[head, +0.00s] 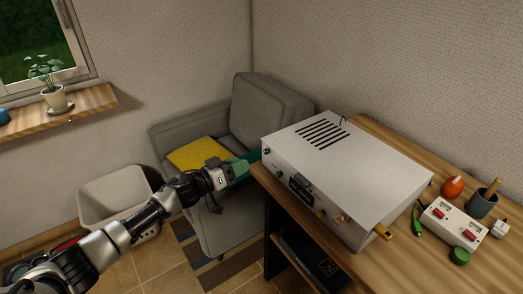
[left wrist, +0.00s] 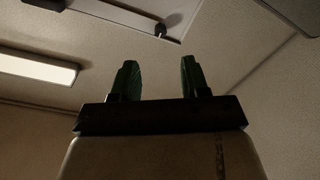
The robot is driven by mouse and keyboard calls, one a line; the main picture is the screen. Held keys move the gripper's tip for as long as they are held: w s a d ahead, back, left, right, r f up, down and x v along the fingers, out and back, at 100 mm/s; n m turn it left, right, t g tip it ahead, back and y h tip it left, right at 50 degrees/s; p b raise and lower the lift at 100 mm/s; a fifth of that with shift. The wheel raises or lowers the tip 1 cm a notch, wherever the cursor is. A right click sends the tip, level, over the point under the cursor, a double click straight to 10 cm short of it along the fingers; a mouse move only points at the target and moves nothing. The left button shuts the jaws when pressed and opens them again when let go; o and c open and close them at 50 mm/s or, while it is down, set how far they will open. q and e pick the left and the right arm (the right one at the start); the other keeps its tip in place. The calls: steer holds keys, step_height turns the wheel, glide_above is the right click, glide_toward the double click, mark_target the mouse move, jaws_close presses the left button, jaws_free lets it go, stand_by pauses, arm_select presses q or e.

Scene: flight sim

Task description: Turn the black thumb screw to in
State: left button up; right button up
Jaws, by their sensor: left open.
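A white instrument box (head: 345,150) with dark vent slots sits on the wooden desk. Its front panel carries a small dark display (head: 300,190), brass-coloured fittings (head: 341,218) and a small dark knob (head: 267,151) at the far left end. I cannot tell whether this knob is the black thumb screw. My left gripper (head: 247,165), with green fingers, is just left of that end of the box, apart from the panel as far as I can see. In the left wrist view its two fingers (left wrist: 160,80) stand apart with nothing between them. My right gripper is not in view.
On the desk's right lie a white switch box (head: 453,222) with red switches, an orange object (head: 453,187), a dark cup (head: 482,204) and a green round object (head: 459,256). A grey armchair (head: 265,105) with a yellow cushion (head: 199,153) stands behind my left arm. A white bin (head: 110,190) stands left.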

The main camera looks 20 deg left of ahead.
mark_target(265, 153)
arm_select(q)
steer(key=x, duration=0.7)
steer(key=shift+f, duration=0.15)
steer(key=shift+x, duration=0.85)
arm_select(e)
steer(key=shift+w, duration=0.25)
arm_select(q)
steer(key=shift+c, duration=0.8)
jaws_close()
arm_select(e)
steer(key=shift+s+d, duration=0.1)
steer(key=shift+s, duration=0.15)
